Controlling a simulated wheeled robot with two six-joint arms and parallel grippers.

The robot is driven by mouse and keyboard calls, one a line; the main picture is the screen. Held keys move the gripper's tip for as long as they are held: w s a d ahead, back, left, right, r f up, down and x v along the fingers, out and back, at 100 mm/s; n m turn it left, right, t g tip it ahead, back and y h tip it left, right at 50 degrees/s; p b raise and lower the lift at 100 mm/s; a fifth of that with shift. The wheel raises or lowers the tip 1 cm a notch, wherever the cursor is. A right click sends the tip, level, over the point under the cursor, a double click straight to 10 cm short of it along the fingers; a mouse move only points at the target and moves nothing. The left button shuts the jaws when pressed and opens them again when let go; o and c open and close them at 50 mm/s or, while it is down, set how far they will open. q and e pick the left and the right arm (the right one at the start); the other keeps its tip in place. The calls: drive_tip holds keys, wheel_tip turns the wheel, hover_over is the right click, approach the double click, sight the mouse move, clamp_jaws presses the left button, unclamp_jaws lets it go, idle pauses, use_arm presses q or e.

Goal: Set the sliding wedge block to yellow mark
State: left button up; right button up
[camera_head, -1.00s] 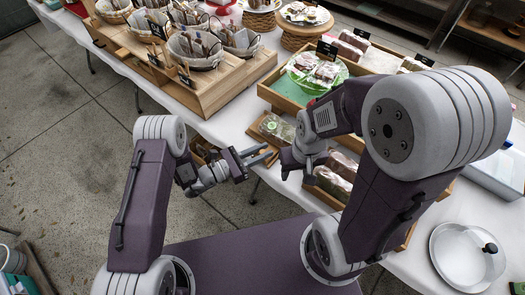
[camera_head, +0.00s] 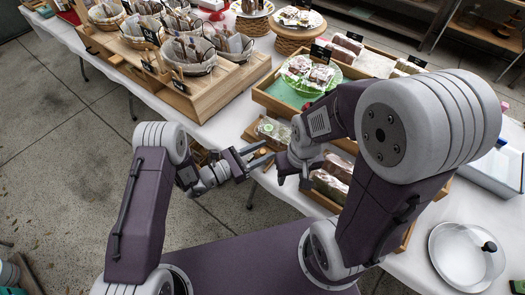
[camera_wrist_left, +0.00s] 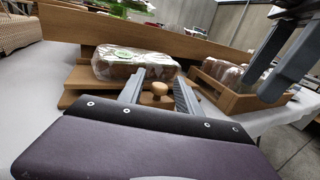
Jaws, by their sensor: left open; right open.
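In the left wrist view a round wooden knob (camera_wrist_left: 158,90) stands between the two fingers of my left gripper (camera_wrist_left: 160,78), with space around it. It seems to belong to the wooden stepped stand (camera_wrist_left: 80,76), which holds a wrapped loaf (camera_wrist_left: 135,64). I cannot make out the wedge block's outline or a yellow mark. In the head view my left gripper (camera_head: 258,157) is open at the stand's front, below the wrapped loaf (camera_head: 272,130). My right gripper (camera_head: 291,174), open, is close to its right, and its fingers show at the upper right of the wrist view (camera_wrist_left: 282,62).
A wooden crate with wrapped loaves (camera_head: 328,186) lies right of the grippers. A larger wooden tray with a green plate (camera_head: 299,81) stands behind the stand. A basket display (camera_head: 202,103) is at the upper left. A glass dome (camera_head: 466,256) sits lower right.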

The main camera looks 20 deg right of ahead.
use_arm(q)
drive_tip(key=v, duration=0.9)
